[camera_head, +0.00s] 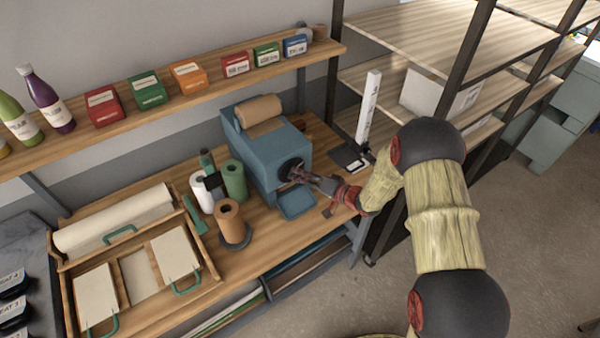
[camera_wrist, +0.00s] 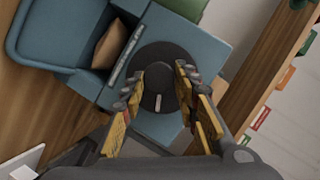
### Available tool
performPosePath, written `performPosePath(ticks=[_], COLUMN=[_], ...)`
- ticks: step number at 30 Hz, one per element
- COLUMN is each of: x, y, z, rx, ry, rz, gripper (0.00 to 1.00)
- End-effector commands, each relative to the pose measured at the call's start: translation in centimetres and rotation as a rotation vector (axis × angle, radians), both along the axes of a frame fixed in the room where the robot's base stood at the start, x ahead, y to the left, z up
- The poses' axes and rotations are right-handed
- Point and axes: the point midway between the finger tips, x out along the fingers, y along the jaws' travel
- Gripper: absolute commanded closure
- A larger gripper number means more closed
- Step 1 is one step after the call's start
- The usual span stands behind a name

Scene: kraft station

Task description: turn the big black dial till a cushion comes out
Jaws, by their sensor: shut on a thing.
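The blue machine (camera_head: 262,153) stands on the wooden bench with a roll of brown paper (camera_head: 259,110) on top. The big black dial (camera_head: 289,166) is on its front face. In the wrist view the dial (camera_wrist: 157,58) shows a raised middle grip with a pale mark toward the bottom of the picture. My gripper (camera_head: 296,174) is shut on the dial, one finger on each side of the middle grip in the wrist view (camera_wrist: 160,80). Brown paper (camera_wrist: 110,45) shows at the slot beside the blue tray (camera_wrist: 55,30); in the head view the tray (camera_head: 297,204) looks empty.
Green and white rolls (camera_head: 234,180) and a brown roll on a dark stand (camera_head: 229,222) are left of the machine. A wooden organizer (camera_head: 205,262) with paper is further left. A shelf (camera_head: 190,95) with small boxes runs behind. A shelving rack post (camera_head: 468,42) stands to the right.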

Motion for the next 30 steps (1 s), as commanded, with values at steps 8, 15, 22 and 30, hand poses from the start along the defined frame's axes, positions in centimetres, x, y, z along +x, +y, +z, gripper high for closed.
performPosePath(ticks=[8, 15, 22, 30], x=[0.13, 0.19, 0.21, 0.20], y=[-0.25, -0.32, -0.30, -0.31], z=[-0.33, -0.53, -0.59, -0.63], rx=[0.210, 0.356, 0.448, 0.491], ry=[0.144, 0.243, 0.304, 0.334], rz=[-0.002, -0.003, -0.003, -0.004], gripper=[0.94, 0.94, 0.94, 0.94])
